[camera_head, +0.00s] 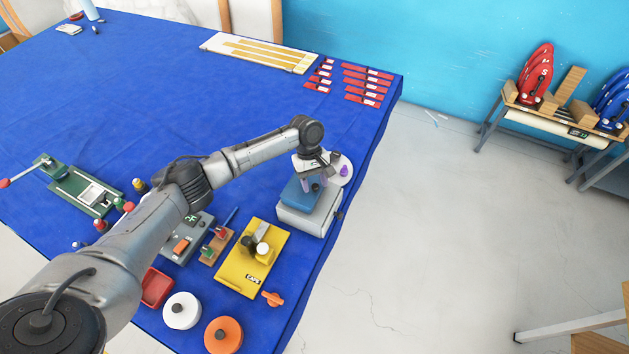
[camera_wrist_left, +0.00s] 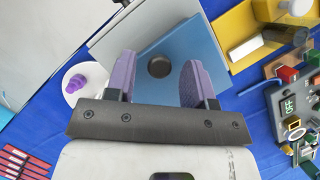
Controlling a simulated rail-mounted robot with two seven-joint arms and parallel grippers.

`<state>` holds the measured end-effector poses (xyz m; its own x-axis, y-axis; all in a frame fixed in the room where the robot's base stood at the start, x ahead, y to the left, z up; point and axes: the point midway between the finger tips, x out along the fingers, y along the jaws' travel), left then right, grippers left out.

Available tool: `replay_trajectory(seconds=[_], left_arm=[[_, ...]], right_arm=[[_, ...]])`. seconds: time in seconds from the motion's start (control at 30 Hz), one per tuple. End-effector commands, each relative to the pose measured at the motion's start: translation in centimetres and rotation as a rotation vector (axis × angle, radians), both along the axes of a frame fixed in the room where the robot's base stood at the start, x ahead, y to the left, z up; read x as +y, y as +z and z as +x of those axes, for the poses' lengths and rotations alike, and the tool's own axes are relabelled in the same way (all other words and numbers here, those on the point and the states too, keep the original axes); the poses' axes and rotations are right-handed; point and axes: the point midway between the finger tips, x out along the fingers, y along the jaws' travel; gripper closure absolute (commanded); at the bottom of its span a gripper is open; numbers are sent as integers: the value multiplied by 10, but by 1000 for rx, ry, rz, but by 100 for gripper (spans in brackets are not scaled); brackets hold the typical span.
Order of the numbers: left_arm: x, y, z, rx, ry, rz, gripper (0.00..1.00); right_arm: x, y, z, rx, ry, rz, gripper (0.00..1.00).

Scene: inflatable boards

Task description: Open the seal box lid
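The seal box (camera_head: 308,217) is a light grey box at the right edge of the blue table, with a blue lid (camera_head: 294,197) on top. In the left wrist view the blue lid (camera_wrist_left: 210,60) carries a round dark knob (camera_wrist_left: 158,67), and the grey box (camera_wrist_left: 118,48) shows around it. My left gripper (camera_head: 313,182) is above the lid, pointing down. Its purple fingers are apart on either side of the knob in the left wrist view (camera_wrist_left: 157,63); I see no contact. The lid looks flat on the box. My right gripper is not in view.
A yellow board (camera_head: 240,272) lies in front of the box, with a grey switch panel (camera_head: 196,232) to its left. A white disc with a purple knob (camera_head: 344,170) is just behind the box. Red strips (camera_head: 366,86) lie farther back. The table's left rear is mostly clear.

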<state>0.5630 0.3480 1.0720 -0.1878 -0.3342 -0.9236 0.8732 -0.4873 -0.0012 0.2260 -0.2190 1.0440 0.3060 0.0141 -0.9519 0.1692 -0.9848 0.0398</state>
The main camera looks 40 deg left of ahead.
Motion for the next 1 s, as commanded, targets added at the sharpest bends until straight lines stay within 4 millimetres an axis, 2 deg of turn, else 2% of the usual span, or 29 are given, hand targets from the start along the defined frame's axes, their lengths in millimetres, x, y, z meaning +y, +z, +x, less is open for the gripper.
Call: replay_trajectory(seconds=[0.07,0.5,0.8,1.0], left_arm=[[0,0,0,0,0,0,59],[0,0,0,0,0,0,100],[1,1,-1,-1,1,-4,100],[13,9,-8,-15,21,-60,100]], right_arm=[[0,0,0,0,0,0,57],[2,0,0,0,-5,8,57],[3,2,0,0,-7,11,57],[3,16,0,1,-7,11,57]])
